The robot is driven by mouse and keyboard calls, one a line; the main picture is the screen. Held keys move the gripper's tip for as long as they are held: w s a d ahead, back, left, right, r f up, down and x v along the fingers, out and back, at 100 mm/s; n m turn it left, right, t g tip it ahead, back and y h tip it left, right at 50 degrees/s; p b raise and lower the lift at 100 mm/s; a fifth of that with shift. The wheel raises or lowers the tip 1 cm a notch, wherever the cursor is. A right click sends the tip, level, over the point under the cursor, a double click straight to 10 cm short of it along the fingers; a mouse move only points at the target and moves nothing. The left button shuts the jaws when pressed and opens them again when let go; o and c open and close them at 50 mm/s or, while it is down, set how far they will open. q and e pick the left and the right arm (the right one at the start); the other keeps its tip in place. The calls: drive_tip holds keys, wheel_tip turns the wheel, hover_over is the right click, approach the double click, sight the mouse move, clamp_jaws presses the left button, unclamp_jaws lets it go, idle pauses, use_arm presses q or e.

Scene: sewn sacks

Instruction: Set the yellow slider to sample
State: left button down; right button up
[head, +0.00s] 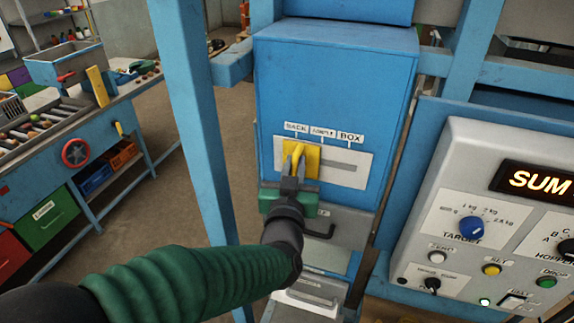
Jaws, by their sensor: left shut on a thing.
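The yellow slider (314,163) sits in a pale plate (346,178) on the front of a blue box-shaped housing (335,85). Three labels stand above it, SACK, SAMPLE and BOX from left to right. The slider is at the left end of its slot, roughly below SACK, and the slot runs on bare to its right. My left gripper (298,160), with a green body and grey fingers, is shut on the slider from the front. The fingers hide part of the slider. My right gripper is not in view.
A grey control panel (450,180) with knobs, buttons and a lit SUM display stands at the right. A blue post (195,110) rises left of the housing. A dark hook-shaped handle (322,232) is just below the plate. A blue workbench (100,160) stands at the far left.

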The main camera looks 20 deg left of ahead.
sight(315, 158)
use_arm(q)
drive_tip(key=d, duration=0.3)
drive_tip(key=shift+s+d+f, duration=0.1)
drive_tip(key=shift+d+f, duration=0.1)
drive_tip(key=shift+d, duration=0.7)
drive_tip(key=c, duration=1.7)
unclamp_jaws()
drive_tip(key=shift+a, duration=0.1)
drive_tip(key=shift+c, duration=0.2)
drive_tip(key=o, duration=0.3)
drive_tip(key=shift+a, duration=0.15)
drive_tip(key=shift+o, duration=0.2)
drive_tip(key=shift+w, duration=0.2)
